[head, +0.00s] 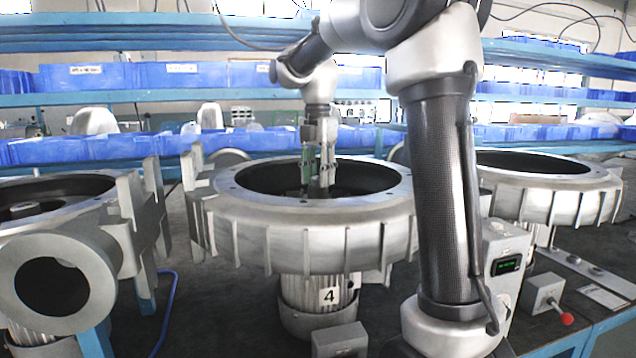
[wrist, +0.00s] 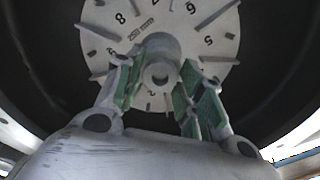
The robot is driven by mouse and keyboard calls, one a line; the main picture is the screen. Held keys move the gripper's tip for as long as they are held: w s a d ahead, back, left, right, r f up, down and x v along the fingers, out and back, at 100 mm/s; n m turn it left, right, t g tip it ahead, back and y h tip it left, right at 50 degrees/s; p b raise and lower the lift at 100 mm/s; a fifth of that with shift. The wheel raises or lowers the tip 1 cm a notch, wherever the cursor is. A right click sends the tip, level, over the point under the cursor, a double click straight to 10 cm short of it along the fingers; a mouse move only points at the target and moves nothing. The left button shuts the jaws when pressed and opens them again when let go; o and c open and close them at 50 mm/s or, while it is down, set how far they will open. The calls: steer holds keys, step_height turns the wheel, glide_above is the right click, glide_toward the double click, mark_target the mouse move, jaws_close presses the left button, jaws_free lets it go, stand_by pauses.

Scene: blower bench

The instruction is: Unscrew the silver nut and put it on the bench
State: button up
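The silver nut (wrist: 160,73) appears as a round grey piece with a dark hole at the hub of a pale numbered disc (wrist: 112,42), inside the blower housing. My gripper (wrist: 160,82) reaches down to it, with one green-padded finger on each side, close against the hub. Whether the pads touch it is not clear. In the head view my gripper (head: 318,184) points down into the open top of the middle blower housing (head: 300,232), marked 4. The housing's rim hides the nut there.
More blower housings stand at left (head: 60,275) and right (head: 545,185). A control box (head: 503,262) with a green display and a red-knobbed lever box (head: 545,295) are at right. Dark bench surface (head: 215,300) shows between the housings. Blue bins line the shelves behind.

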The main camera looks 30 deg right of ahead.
steer(key=m, duration=1.3)
steer(key=shift+m, duration=0.4)
steer(key=m, duration=0.5)
steer(key=shift+m, duration=0.3)
steer(key=m, duration=0.6)
steer(key=shift+c, duration=0.3)
